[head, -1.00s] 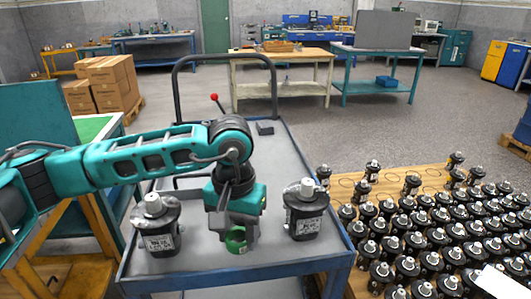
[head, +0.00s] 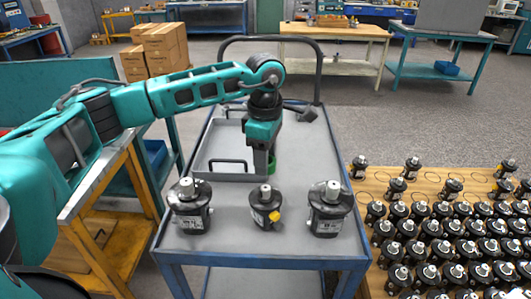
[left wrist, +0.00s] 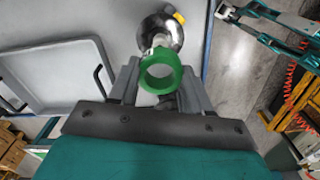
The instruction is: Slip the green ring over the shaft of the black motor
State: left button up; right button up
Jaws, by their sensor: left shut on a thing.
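The green ring (head: 271,165) is held by my left gripper (head: 268,158), above the cart top and behind the row of motors. In the left wrist view the green ring (left wrist: 160,72) sits between the shut fingers, its hole facing the camera. Three black motors stand upright along the cart's front: a left one (head: 189,208), a smaller middle one with a yellow part (head: 264,210), and a right one (head: 328,212). In the left wrist view the middle motor (left wrist: 163,32) appears just beyond the ring, its shaft partly covered. A teal arm at that view's top right may be mine; its jaws are unclear.
A grey tray (head: 205,160) with handles lies on the cart (head: 290,250), left of my gripper. A wooden pallet (head: 440,180) holding many similar motors is at the right. An orange-framed table (head: 100,185) stands at the left.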

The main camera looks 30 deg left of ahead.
aim_at(266, 187)
pick_arm(q)
jog(key=shift+f+b, duration=1.75)
jog(key=shift+f, duration=0.85)
jog(key=shift+f, duration=0.2)
jog(key=shift+f+b, duration=1)
jog(key=shift+f, duration=0.25)
jog(key=o, duration=1.1)
